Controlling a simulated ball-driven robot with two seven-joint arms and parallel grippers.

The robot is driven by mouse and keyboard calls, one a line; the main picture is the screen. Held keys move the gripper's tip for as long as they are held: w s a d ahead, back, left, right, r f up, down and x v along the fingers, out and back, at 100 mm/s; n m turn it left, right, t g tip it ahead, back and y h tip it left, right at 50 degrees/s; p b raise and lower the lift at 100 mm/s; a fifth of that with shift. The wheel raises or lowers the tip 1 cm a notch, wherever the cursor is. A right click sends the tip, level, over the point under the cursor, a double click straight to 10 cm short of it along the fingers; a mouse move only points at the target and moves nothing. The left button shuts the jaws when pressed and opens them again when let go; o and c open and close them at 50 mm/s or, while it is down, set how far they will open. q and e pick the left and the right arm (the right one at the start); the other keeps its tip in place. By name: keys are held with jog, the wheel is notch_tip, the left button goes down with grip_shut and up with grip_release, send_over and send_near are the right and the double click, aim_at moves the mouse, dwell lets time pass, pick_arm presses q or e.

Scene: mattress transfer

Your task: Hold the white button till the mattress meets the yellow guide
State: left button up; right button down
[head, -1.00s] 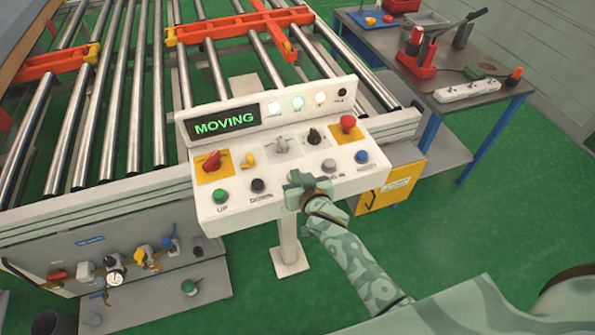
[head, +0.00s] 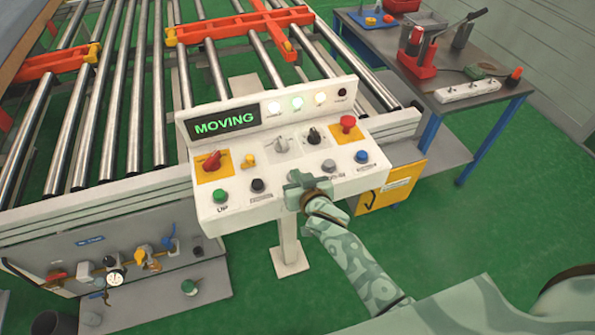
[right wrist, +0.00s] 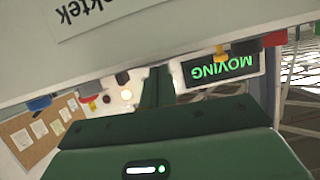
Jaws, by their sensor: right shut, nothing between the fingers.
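A white control console (head: 290,195) stands in front of the roller conveyor, its display (head: 222,124) reading MOVING in green. My right gripper (head: 296,190) is shut and empty, its tips down at the front row of buttons. The white button is not visible; the gripper covers that part of the row, and I cannot tell contact. In the right wrist view the shut fingers (right wrist: 157,86) point at the console. A grey-topped slab with a brown side (head: 22,35), perhaps the mattress, is cut off at top left. Yellow parts (head: 93,53) sit on the orange bars; I cannot tell which is the guide. My left gripper is out of view.
Near the gripper are a green button (head: 221,196), a black button (head: 257,185), a blue button (head: 361,156) and a red mushroom button (head: 347,123). Bare rollers (head: 133,100) fill the conveyor. A workbench (head: 440,90) with tools stands at right. Green floor is clear at lower right.

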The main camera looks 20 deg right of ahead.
jog(key=shift+s+f, duration=0.15)
jog(key=shift+f, duration=0.15)
jog(key=shift+r+p, duration=0.5)
jog(key=shift+p, duration=0.05)
notch_tip(320, 180, up, 4)
jog(key=p, duration=0.4)
jog(key=shift+d+r, duration=0.1)
jog(key=shift+r, duration=0.05)
jog(key=p+v, duration=0.1)
jog(key=v, duration=0.8)
jog(key=shift+f, duration=0.25)
jog(key=shift+s, duration=0.1)
